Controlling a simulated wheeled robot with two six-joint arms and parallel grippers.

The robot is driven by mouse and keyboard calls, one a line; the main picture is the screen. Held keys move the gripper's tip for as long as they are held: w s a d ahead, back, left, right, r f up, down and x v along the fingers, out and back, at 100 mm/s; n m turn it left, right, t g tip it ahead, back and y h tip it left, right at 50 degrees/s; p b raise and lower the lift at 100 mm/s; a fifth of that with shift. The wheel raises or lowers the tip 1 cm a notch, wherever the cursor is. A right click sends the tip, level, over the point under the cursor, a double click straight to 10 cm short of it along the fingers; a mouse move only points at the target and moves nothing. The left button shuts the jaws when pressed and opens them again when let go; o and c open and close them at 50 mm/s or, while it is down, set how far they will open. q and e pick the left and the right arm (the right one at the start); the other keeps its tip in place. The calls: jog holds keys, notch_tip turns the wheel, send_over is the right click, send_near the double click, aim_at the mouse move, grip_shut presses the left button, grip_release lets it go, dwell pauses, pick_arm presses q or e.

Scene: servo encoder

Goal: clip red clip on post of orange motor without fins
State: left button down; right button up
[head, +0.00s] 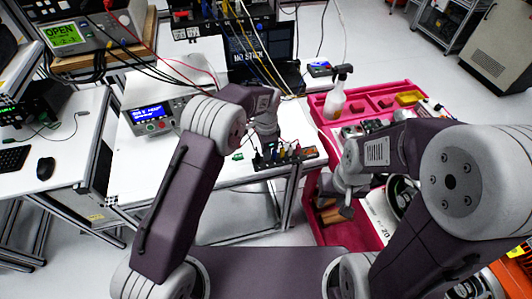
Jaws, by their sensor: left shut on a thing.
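My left gripper (268,150) points down over the white table, at the back edge of a dark rack (287,160). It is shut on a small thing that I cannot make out. Small coloured parts, some blue and some yellow, stand on the rack, and an orange patch (310,152) shows at its right end. I cannot tell which part is the orange motor without fins, and I cannot pick out the red clip. My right gripper (345,211) hangs over the front left part of the pink cart, away from the rack; its fingers are too small to read.
The pink cart (325,220) stands right of the white table (190,185) and holds a spray bottle (336,95). A bench supply (153,117) and a dark laptop (262,42) stand behind my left arm. A small green part (238,156) lies left of the rack.

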pick_arm(q)
jog(key=shift+r, duration=0.1)
jog(key=shift+r+p, duration=2.3)
jog(key=shift+r, duration=0.2)
